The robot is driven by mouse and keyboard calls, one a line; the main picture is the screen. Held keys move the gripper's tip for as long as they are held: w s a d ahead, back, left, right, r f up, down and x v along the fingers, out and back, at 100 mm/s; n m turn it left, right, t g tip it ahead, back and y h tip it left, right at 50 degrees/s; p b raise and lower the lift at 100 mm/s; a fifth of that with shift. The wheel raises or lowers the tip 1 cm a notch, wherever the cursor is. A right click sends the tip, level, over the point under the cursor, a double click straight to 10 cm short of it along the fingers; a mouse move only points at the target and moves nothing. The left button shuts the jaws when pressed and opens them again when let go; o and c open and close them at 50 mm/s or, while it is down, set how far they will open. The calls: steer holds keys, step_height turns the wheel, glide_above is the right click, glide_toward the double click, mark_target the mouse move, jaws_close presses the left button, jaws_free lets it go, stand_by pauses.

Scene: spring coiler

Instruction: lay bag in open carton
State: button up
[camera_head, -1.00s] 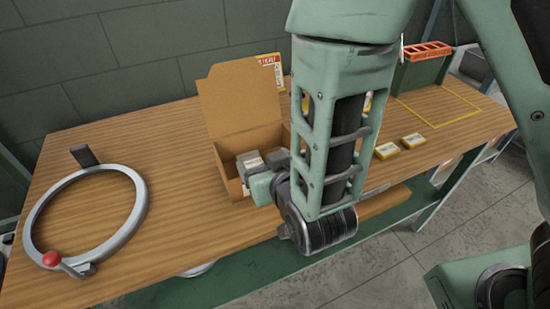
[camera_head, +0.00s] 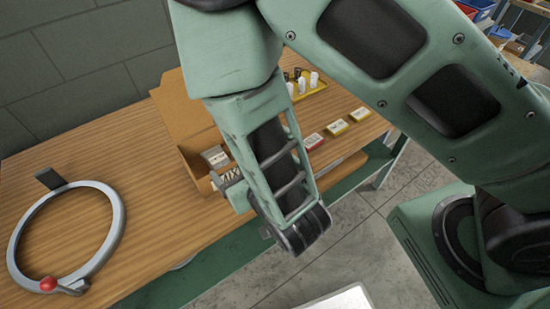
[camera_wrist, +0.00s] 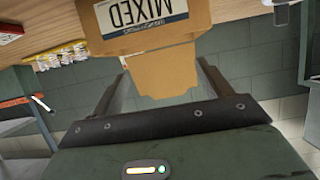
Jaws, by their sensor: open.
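The open brown carton (camera_head: 190,125) stands on the wooden table with its lid flap raised. A grey packet with a pale label, seemingly the bag (camera_head: 214,156), shows inside it, apart from my gripper. How it rests is partly hidden by my arm. In the wrist view the carton (camera_wrist: 162,78) shows upside down, with a white "MIXED" label (camera_wrist: 142,14) on its front wall. My gripper (camera_wrist: 161,68) is open and empty, its fingers spread in front of the carton. In the head view my arm's end hangs close to the carton's front wall.
A grey ring with a red knob (camera_head: 48,284) lies on the left of the table. Several small boxes (camera_head: 337,127) lie right of the carton, with a yellow tray of bottles (camera_head: 312,84) behind. Bare table (camera_head: 140,190) separates ring and carton.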

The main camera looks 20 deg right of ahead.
step_height(320, 180, up, 3)
steer(key=s+a+g, duration=0.2)
steer(key=a+g, duration=0.1)
steer(key=g, duration=0.3)
steer(key=s+d+r+n+g+h, duration=0.3)
steer(key=s+d+r+g, duration=0.3)
steer(key=s+d+r, duration=0.5)
steer(key=shift+s+d+r+n+g, duration=0.3)
steer(key=shift+d+r+n+g, duration=0.15)
steer(key=shift+n, duration=0.35)
